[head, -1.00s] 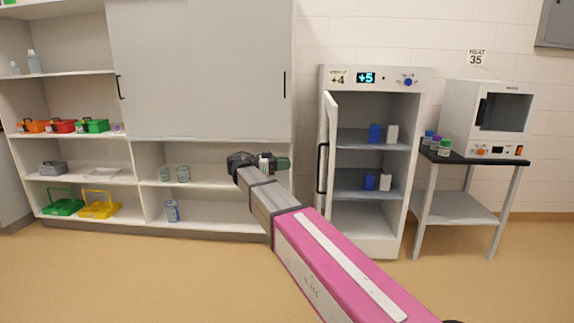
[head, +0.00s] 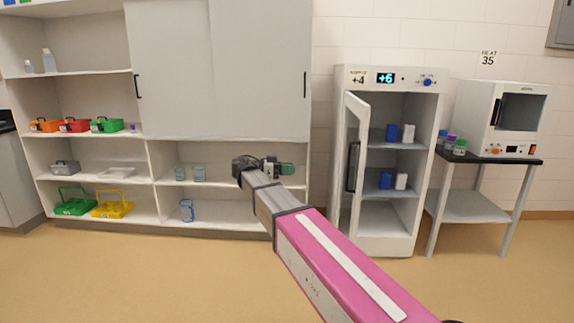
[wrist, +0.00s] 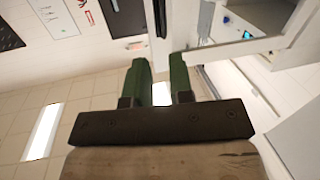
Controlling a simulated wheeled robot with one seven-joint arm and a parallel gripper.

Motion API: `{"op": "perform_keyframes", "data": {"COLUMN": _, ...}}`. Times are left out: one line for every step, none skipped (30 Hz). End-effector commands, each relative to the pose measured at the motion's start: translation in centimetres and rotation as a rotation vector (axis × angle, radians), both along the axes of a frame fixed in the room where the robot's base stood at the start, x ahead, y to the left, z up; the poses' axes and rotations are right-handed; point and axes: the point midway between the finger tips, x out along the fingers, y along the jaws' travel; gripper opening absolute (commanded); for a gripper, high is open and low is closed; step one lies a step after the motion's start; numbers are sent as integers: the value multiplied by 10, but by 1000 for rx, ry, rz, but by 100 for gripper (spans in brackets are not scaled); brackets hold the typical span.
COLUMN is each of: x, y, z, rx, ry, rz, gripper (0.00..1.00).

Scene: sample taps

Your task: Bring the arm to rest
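My arm reaches forward from the lower right in the head view, with a pink link and grey links. My gripper (head: 283,169) is at its far end, in front of the shelving unit and left of the open fridge. In the wrist view my gripper (wrist: 162,82) shows two green fingers standing apart with a gap between them. Nothing is seen between the fingers.
The fridge (head: 388,226) has its door (head: 354,170) swung open, its display reading +6. A side table (head: 465,206) with an oven (head: 508,115) stands to the right. The shelving unit (head: 220,70) holds boxes, baskets and jars. The floor in front is clear.

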Motion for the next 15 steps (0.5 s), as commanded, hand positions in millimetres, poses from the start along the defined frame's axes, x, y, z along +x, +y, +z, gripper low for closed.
{"op": "perform_keyframes", "data": {"x": -2, "y": -7, "z": -7, "rx": 12, "ry": 30, "rz": 3, "gripper": 21}}
{"op": "perform_keyframes", "data": {"x": -2, "y": -10, "z": -12, "rx": 21, "ry": 50, "rz": 6, "gripper": 21}}
{"op": "perform_keyframes", "data": {"x": -3, "y": -15, "z": -18, "rx": 32, "ry": 76, "rz": 10, "gripper": 21}}
{"op": "perform_keyframes", "data": {"x": -3, "y": -19, "z": -23, "rx": 43, "ry": 101, "rz": 14, "gripper": 21}}
{"op": "perform_keyframes", "data": {"x": -3, "y": -23, "z": -27, "rx": 53, "ry": 122, "rz": 17, "gripper": 21}}
{"op": "perform_keyframes", "data": {"x": -5, "y": -30, "z": -35, "rx": 71, "ry": 159, "rz": 22, "gripper": 21}}
{"op": "perform_keyframes", "data": {"x": -5, "y": -34, "z": -41, "rx": 83, "ry": 184, "rz": 27, "gripper": 21}}
{"op": "perform_keyframes", "data": {"x": -6, "y": -39, "z": -48, "rx": 98, "ry": 215, "rz": 34, "gripper": 21}}
{"op": "perform_keyframes", "data": {"x": -8, "y": -46, "z": -57, "rx": 118, "ry": 257, "rz": 41, "gripper": 21}}
{"op": "perform_keyframes", "data": {"x": -9, "y": -52, "z": -65, "rx": 134, "ry": 288, "rz": 48, "gripper": 21}}
{"op": "perform_keyframes", "data": {"x": -11, "y": -58, "z": -72, "rx": 152, "ry": 322, "rz": 55, "gripper": 21}}
{"op": "perform_keyframes", "data": {"x": -14, "y": -66, "z": -83, "rx": 178, "ry": 369, "rz": 68, "gripper": 21}}
{"op": "perform_keyframes", "data": {"x": -16, "y": -73, "z": -93, "rx": 199, "ry": 408, "rz": 78, "gripper": 21}}
{"op": "perform_keyframes", "data": {"x": -19, "y": -80, "z": -103, "rx": 223, "ry": 450, "rz": 90, "gripper": 21}}
{"op": "perform_keyframes", "data": {"x": -24, "y": -90, "z": -118, "rx": 259, "ry": 511, "rz": 108, "gripper": 21}}
